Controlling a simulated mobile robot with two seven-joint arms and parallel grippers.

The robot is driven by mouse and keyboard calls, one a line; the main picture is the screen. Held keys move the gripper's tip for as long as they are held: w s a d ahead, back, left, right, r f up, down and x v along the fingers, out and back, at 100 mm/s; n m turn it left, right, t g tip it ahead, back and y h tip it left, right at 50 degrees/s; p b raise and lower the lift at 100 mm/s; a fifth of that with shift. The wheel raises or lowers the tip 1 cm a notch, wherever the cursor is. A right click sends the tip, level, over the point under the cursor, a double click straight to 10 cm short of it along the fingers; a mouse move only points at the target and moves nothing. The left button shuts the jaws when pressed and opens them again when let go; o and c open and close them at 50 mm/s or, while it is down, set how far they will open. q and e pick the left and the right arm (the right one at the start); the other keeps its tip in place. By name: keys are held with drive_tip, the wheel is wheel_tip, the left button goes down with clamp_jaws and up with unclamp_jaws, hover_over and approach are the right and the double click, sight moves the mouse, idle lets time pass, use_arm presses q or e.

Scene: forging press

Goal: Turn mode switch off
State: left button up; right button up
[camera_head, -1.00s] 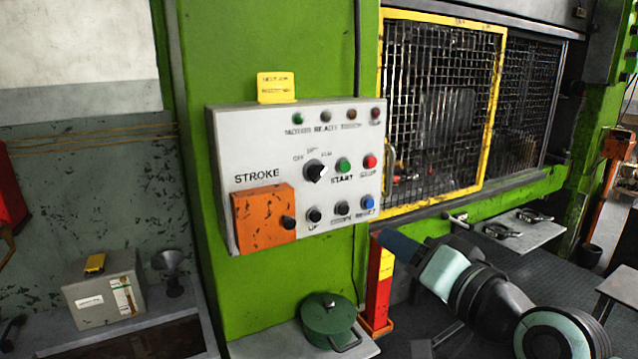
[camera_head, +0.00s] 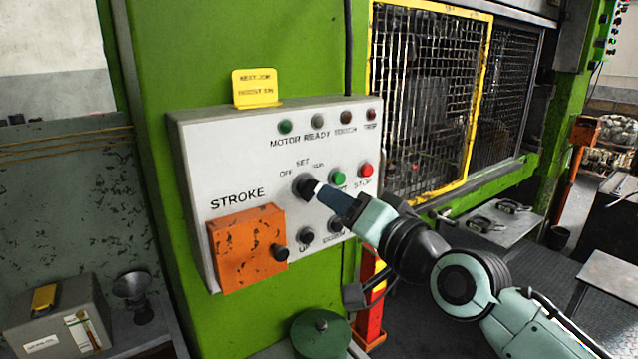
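The mode switch (camera_head: 304,186) is a black rotary knob with a white pointer on the white control panel (camera_head: 215,150). OFF, SET and RUN labels sit above it. The white pointer faces right, toward the RUN side. My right gripper (camera_head: 322,194) reaches in from the lower right, its fingertips at the knob's right side. It covers part of the panel below START. I cannot tell whether the fingers touch or grip the knob, or how far apart they are. My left gripper is not in view.
Green START (camera_head: 338,178) and red STOP (camera_head: 366,170) buttons are close above my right gripper. An orange STROKE box (camera_head: 245,245) with a black knob projects at lower left. A yellow-framed mesh guard (camera_head: 481,95) stands right of the panel. A green pot (camera_head: 320,335) sits below.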

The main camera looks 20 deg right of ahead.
sight(316, 190)
drive_tip(key=p+x, duration=0.1)
drive_tip(key=x, duration=0.4)
drive_tip(key=shift+w+a, duration=0.1)
drive_tip(key=shift+w, duration=0.3)
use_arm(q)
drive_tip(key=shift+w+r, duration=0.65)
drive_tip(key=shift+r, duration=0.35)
use_arm(e)
drive_tip(key=shift+s, duration=0.1)
clamp_jaws()
